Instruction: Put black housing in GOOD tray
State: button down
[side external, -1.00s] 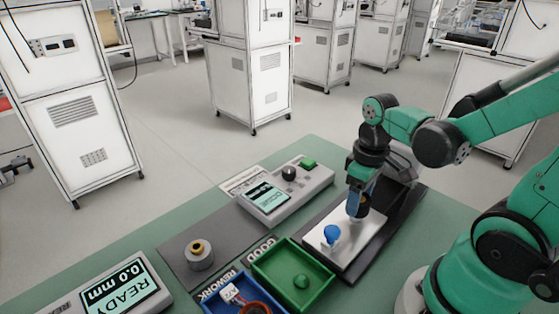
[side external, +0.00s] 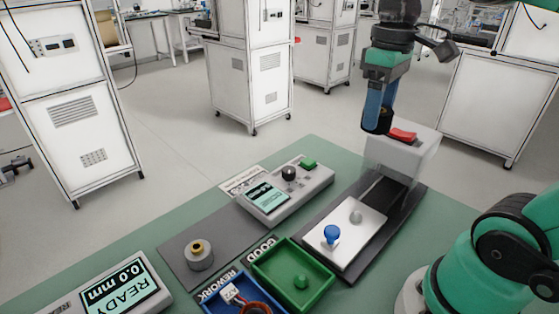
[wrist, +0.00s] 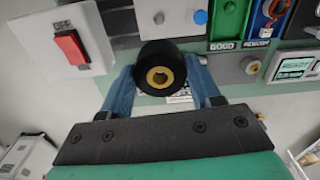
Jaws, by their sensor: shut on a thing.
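My gripper (side external: 378,118) is raised above the table, near the white box with a red switch. Its blue fingers, also in the wrist view (wrist: 162,84), are shut on the black housing (wrist: 152,58), a round black part with a gold ring at its centre. In the side view the housing shows only as a small dark shape (side external: 384,122) between the fingertips. The green GOOD tray (side external: 283,258) stands on the table, below and left of my gripper, with a small green knob in it. The tray also shows at the top of the wrist view (wrist: 228,18).
The white box with a red switch (side external: 403,136) stands close to my gripper. A pale plate (side external: 350,247) bears a blue knob (side external: 332,233) and a grey knob (side external: 355,217). The blue REWORK tray (side external: 217,302) holds parts. A grey ringed part (side external: 199,258) sits left.

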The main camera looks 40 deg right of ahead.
jog(key=w+a+f, duration=0.3)
jog(key=a+f, duration=0.3)
jog(key=a, duration=0.2)
send_near(303, 279)
jog(key=shift+w+d, duration=0.1)
jog(key=shift+w, duration=0.1)
jog(key=shift+s+f, duration=0.1)
jog(key=shift+f, duration=2.4)
jog(key=shift+f, duration=0.15)
jog(key=shift+f, duration=0.9)
jog(key=shift+f, duration=0.35)
